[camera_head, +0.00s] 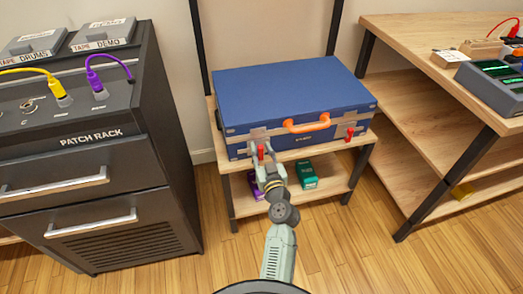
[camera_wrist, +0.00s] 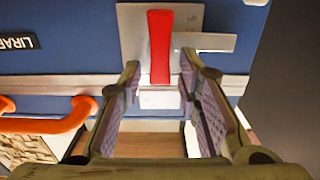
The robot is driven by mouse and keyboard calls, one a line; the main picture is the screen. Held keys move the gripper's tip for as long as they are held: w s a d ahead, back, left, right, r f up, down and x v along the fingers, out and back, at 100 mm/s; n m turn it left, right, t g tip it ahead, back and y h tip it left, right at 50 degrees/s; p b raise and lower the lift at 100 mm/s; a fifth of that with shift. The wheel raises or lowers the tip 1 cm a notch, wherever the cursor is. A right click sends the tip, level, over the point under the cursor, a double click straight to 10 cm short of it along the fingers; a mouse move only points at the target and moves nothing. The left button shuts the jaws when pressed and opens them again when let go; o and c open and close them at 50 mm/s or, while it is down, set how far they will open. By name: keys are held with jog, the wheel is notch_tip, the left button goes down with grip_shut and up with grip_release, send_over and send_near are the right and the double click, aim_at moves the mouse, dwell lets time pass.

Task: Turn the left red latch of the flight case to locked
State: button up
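The blue flight case (camera_head: 290,95) lies shut on a wooden shelf, its front facing me. Its left red latch (camera_head: 261,151) is at the left of the case front, mostly behind my gripper. In the wrist view the left red latch (camera_wrist: 160,45) stands lengthwise up the picture on a metal plate, with a metal bar reaching right. My gripper (camera_head: 262,153) is at this latch; in the wrist view the gripper (camera_wrist: 160,75) is open, one finger on each side of the latch's lower end, with small gaps showing. The right red latch (camera_head: 349,134) is right of the handle.
The orange handle (camera_head: 306,125) is right of my gripper. A green box (camera_head: 306,175) and a purple item (camera_head: 256,187) lie on the lower shelf. The patch rack (camera_head: 90,150) stands left; a wooden workbench (camera_head: 420,60) stands right. Floor in front is clear.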

grip_shut()
jog(key=shift+d+m, duration=0.2)
jog(key=shift+m, duration=0.4)
dwell(0.4)
jog(key=m, duration=0.1)
jog(key=m+b, duration=0.1)
jog(key=shift+w+d+m, duration=0.15)
jog(key=shift+d+m, duration=0.15)
jog(key=m, duration=0.2)
jog(key=d+m+b, duration=0.1)
jog(key=m, duration=0.1)
jog(key=shift+w+f, duration=0.1)
jog(key=shift+f, duration=0.1)
jog(key=shift+w+d+f+m+p, duration=0.1)
jog(key=shift+f+m+p, duration=0.15)
jog(key=shift+m, duration=1.45)
jog(key=shift+s+d+f+m+p, duration=0.15)
jog(key=shift+f+m, duration=0.25)
jog(key=shift+m, duration=1.3)
jog(key=shift+w+d+f+m+p, duration=0.15)
jog(key=shift+f+m, duration=0.15)
jog(key=shift+m, duration=1.4)
jog(key=shift+f, duration=0.1)
jog(key=shift+a, duration=0.1)
